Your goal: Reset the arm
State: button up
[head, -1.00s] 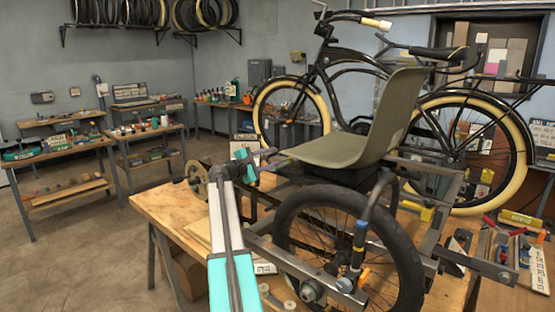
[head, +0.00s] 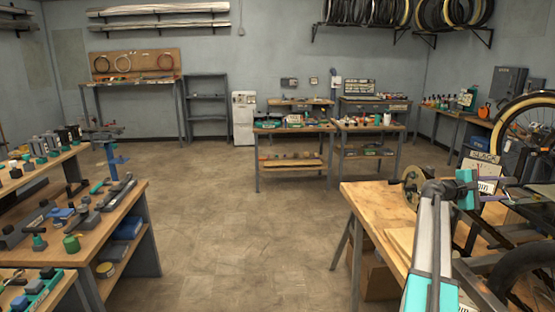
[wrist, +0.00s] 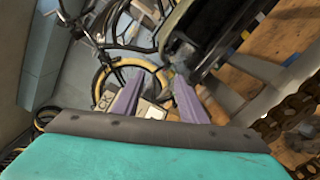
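My gripper (head: 504,184) is at the right side of the head view, at the end of my grey and teal arm, above the wooden workbench (head: 372,205). In the wrist view my gripper's two purple fingers (wrist: 160,80) stand apart with nothing held between them. The bicycle's cream-tyred wheel (wrist: 138,68) shows beyond the fingertips in the wrist view. It also shows cut off at the right edge of the head view (head: 503,122). The trike's dark tyre (head: 508,277) is partly visible beside my arm at the lower right.
A bench with tools and small parts (head: 118,200) stands at the left. Tables with supplies (head: 292,130) stand by the back wall. The concrete floor (head: 245,235) between them is clear. A chain (wrist: 292,108) lies close at the right of the wrist view.

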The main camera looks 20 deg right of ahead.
jog(key=w+a+f+t+p, duration=0.3)
jog(key=w+a+f+t, duration=0.15)
jog(key=w+a, duration=0.7)
jog(key=a+f+y+b, duration=0.1)
jog(key=a+f+y, duration=0.2)
jog(key=a+f, duration=0.8)
jog(key=w+a+f+y, duration=0.15)
jog(key=a+f, duration=0.45)
jog(key=f, duration=0.9)
jog(key=a+f+y+b, duration=0.1)
jog(key=a+f+y, duration=0.2)
jog(key=a+f, duration=0.85)
jog(key=s+a+f+g+y+b, duration=0.1)
jog(key=s+a+f+y, duration=0.2)
jog(key=s+a+f, duration=0.6)
jog(key=s+a+f+g+y, duration=0.15)
jog(key=s+a+f, duration=0.25)
jog(key=a+f, duration=0.8)
jog(key=s+a+f+m+g+y, duration=0.1)
jog(key=s+a+f+y, duration=0.1)
jog(key=s+a, duration=0.7)
jog(key=s+a+f+m+g+y, duration=0.1)
jog(key=s+a+f+y, duration=0.2)
jog(key=s+a, duration=0.7)
notch_tip(320, 180, down, 2)
jog(key=shift+s+a+f+g+b, duration=0.25)
jog(key=shift+s+g+b, duration=0.2)
jog(key=shift+s, duration=0.55)
